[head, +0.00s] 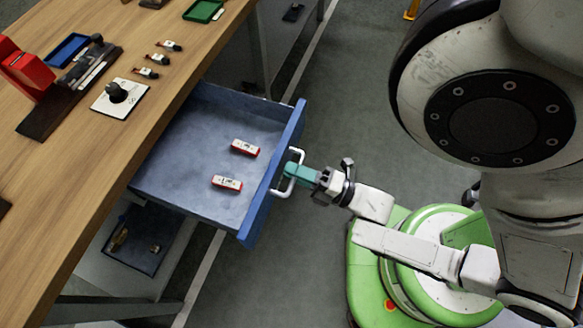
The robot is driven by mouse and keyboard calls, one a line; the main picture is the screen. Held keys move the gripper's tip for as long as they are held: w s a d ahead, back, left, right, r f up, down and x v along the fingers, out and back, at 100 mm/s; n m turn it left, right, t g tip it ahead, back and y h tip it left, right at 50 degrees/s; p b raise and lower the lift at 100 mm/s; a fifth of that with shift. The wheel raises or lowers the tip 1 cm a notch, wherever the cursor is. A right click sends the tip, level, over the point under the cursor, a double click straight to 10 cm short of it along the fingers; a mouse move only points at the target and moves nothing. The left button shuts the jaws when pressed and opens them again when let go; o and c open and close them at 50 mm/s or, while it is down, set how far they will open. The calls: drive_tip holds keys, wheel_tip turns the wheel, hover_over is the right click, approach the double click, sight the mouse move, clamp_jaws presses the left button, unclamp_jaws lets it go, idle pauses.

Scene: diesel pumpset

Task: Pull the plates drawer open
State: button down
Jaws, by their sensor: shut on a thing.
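The blue plates drawer (185,164) stands pulled out from under the wooden bench in the head view. Its front panel (265,196) carries a white bar handle (289,172). My gripper (296,174) is shut on the handle from the right, with its teal fingers at the bar. Two small red and white blocks (245,147) (227,183) lie apart on the drawer floor. The back of the drawer is hidden under the bench top.
The wooden bench top (150,40) holds a red device (28,68), a blue tray (66,49), a green tray (203,11) and a white plate with a black knob (118,96). A dark tray (140,243) sits on the lower shelf. The grey floor (290,270) before the drawer is clear.

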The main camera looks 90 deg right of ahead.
drive_tip(key=c, duration=1.3)
unclamp_jaws()
drive_tip(key=b+v, duration=0.2)
drive_tip(key=v, duration=0.9)
drive_tip(key=shift+w, duration=0.1)
